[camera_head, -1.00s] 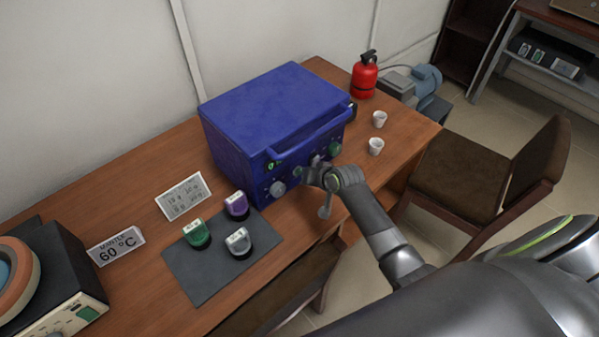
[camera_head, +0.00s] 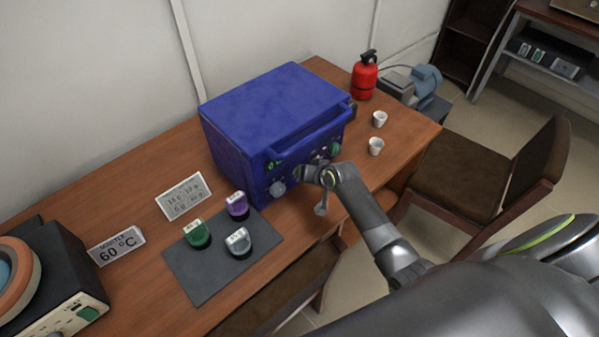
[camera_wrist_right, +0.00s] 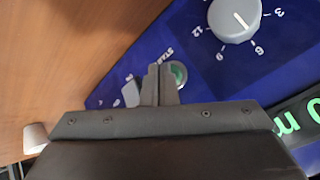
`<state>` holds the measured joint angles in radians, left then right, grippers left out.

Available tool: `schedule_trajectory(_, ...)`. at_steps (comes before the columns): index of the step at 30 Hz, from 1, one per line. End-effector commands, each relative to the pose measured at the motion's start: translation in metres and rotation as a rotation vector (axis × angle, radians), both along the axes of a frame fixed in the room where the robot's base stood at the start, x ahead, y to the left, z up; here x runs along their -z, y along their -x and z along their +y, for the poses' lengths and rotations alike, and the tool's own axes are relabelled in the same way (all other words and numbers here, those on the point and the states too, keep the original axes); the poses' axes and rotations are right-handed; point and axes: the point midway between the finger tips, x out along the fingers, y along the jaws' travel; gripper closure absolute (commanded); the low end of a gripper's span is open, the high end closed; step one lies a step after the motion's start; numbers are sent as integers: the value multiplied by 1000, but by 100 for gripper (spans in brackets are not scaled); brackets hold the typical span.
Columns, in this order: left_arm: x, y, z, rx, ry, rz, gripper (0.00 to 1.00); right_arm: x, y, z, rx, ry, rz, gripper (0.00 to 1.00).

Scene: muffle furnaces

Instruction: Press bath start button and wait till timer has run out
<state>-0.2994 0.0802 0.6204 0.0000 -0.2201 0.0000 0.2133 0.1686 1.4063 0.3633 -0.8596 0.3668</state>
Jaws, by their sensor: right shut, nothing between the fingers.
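The blue bath (camera_head: 270,105) stands on the wooden table, with knobs and a lit green display on its front. My right gripper (camera_head: 305,174) is at the front panel, coming in from the right. In the right wrist view its fingers (camera_wrist_right: 160,82) are shut and empty. They overlap a round green button (camera_wrist_right: 179,73) labelled START; whether they touch or press it I cannot tell. A grey dial (camera_wrist_right: 235,18) with numbers is beside it, and a green-lit display (camera_wrist_right: 300,120) is partly cut off, so the timer reading is unclear. My left gripper is not in view.
A dark mat (camera_head: 215,283) with several labelled jars lies left of the bath. Two white cups (camera_head: 376,146) and a red extinguisher (camera_head: 364,75) stand to its right. A chair (camera_head: 485,165) is by the table's right end. A 60 °C sign (camera_head: 117,246) stands at left.

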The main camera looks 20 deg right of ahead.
Motion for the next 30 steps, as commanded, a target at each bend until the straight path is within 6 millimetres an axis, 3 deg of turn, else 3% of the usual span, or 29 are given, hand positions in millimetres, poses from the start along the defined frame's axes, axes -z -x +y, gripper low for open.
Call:
schedule_trajectory(22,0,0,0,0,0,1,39,0,-5,2,0,0,-1,100)
schedule_trajectory(30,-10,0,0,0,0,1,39,-2,5,-2,1,-1,0,100)
